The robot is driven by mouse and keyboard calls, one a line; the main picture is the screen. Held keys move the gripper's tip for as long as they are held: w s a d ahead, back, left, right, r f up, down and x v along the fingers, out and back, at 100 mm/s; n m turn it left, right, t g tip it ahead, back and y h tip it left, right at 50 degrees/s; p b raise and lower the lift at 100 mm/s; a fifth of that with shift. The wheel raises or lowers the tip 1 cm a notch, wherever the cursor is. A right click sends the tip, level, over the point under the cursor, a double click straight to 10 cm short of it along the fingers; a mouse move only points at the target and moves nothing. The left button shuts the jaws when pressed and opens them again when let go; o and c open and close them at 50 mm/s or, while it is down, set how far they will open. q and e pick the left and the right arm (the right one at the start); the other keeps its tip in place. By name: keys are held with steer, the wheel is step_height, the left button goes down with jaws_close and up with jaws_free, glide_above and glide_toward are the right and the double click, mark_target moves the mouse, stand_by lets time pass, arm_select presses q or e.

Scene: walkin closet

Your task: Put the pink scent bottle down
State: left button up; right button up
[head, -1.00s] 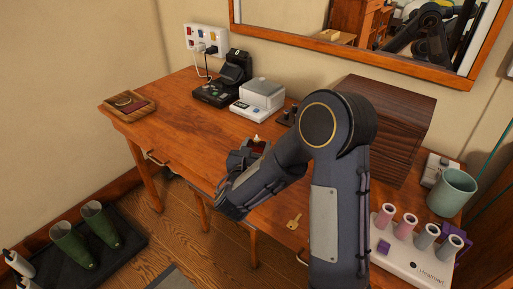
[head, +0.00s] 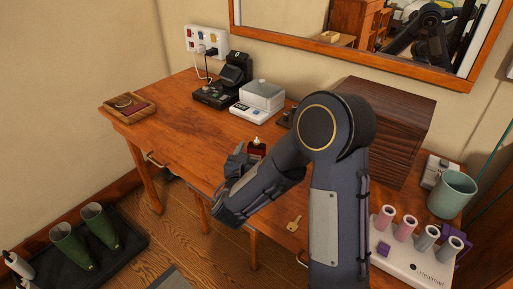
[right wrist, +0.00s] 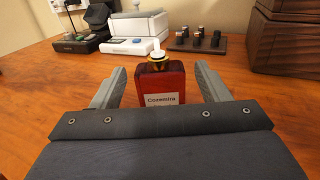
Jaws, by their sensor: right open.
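A red scent bottle with a white label, gold collar and white top (right wrist: 160,82) stands upright on the wooden table, seen in the right wrist view. No pink bottle shows; this red one also shows in the head view (head: 257,148). My right gripper (right wrist: 160,68) is open, its grey fingers on either side of the bottle with a gap at each side. In the head view the right gripper (head: 240,160) is at the table's front part, partly hidden by my arm. The bottle's base is hidden. My left gripper is not in view.
Behind are a white-and-grey device (head: 260,97), a black device (head: 222,88) and a dark wooden box (head: 388,125). A wooden tray (head: 130,103) is at the far left. A key (head: 294,223), a white stand with several tubes (head: 405,250) and a green cup (head: 452,192) are right.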

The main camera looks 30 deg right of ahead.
steer(key=v, duration=1)
steer(key=shift+s+a+r, duration=0.1)
steer(key=shift+s, duration=0.05)
